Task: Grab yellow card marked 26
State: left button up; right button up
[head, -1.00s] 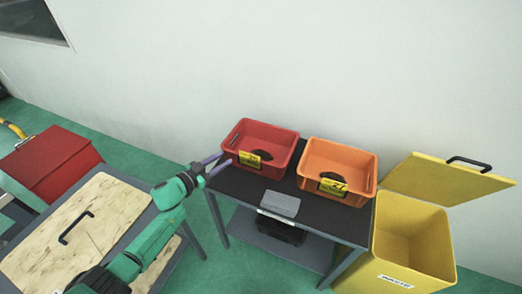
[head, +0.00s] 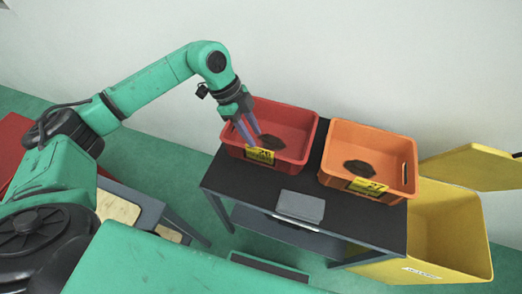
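A yellow card (head: 261,156) with a dark number, which looks like 26, is on the front wall of the red bin (head: 300,125). A second yellow card (head: 367,186), apparently marked 27, is on the front of the orange bin (head: 392,147). My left gripper (head: 252,141) is over the front left part of the red bin, its purple fingers pointing down just above the first card. The fingers look apart, with nothing seen between them. I cannot tell whether they touch the card. My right gripper is not in view.
Each bin holds a dark casting, one in the red bin (head: 267,142) and one in the orange bin (head: 359,167). Both bins stand on a dark table (head: 235,178) with a grey flat box (head: 299,206) at its front. A yellow waste bin (head: 445,225) with its lid open stands right.

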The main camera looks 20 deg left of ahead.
aim_at(258, 148)
pick_arm(q)
jog(key=p+x, duration=0.1)
jog(key=x, duration=0.3)
jog(key=shift+s+a+f, duration=0.1)
jog(key=shift+s+f, duration=0.1)
jog(key=shift+f, duration=0.3)
jog(key=shift+w+f, duration=0.1)
grip_shut()
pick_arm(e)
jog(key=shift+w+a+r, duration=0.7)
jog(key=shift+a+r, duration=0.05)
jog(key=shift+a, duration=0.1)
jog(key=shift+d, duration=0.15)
